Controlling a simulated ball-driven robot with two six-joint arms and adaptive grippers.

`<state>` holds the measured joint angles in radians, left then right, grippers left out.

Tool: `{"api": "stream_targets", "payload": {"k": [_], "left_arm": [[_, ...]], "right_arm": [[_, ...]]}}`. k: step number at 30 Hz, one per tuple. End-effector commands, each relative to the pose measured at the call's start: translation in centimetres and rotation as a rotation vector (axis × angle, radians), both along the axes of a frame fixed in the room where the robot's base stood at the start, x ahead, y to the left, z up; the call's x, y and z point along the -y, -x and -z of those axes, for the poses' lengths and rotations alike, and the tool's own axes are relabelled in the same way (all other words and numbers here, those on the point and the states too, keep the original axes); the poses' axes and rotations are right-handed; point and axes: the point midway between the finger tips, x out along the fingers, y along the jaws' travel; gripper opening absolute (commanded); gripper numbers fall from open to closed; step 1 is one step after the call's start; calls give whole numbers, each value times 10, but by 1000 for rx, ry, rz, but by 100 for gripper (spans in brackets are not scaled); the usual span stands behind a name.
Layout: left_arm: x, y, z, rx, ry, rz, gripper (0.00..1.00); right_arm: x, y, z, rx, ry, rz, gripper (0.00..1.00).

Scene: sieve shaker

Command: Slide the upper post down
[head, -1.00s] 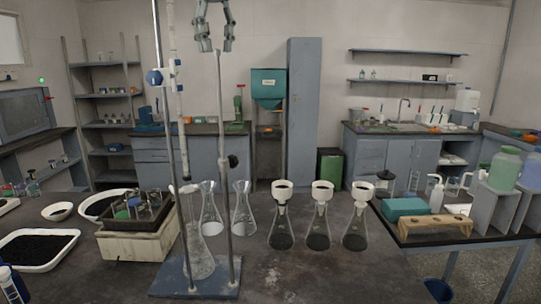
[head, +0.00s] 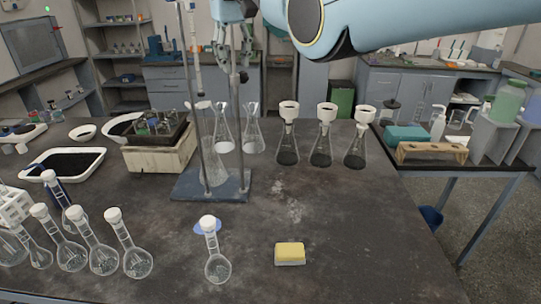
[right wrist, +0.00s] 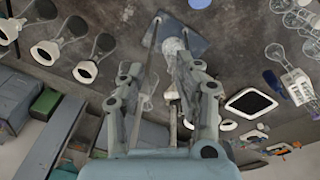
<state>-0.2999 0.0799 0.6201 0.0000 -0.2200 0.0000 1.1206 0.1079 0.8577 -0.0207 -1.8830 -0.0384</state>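A stand with a blue base plate (head: 184,186) stands on the dark table. Two upright metal posts rise from it, a left post (head: 201,130) and a right post (head: 240,125) with a black knob (head: 244,77). My right gripper (head: 234,62) is beside the upper part of the right post, just above the knob. Its fingers look apart, one on each side of the post; I cannot tell whether they touch it. The right wrist view also shows the gripper (right wrist: 160,68) spread, looking down toward the base plate (right wrist: 186,40). The post tops are out of frame. My left gripper is not in view.
Flasks with white funnels (head: 288,145) stand to the right, a sieve box (head: 160,158) to the left. Stoppered flasks (head: 217,262) and a yellow sponge (head: 290,253) are in front. The table's middle right is clear.

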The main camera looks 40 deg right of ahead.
Motion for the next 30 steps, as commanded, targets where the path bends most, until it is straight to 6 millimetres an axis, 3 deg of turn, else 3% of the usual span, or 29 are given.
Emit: {"api": "stream_targets", "payload": {"k": [3,15,30], "left_arm": [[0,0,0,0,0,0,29],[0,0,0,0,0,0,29],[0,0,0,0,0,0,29]], "right_arm": [[0,8,27,6,8,-3,33],[-2,48,104,39,30,-16,33],[-7,120,179,82,51,-44,33]]}}
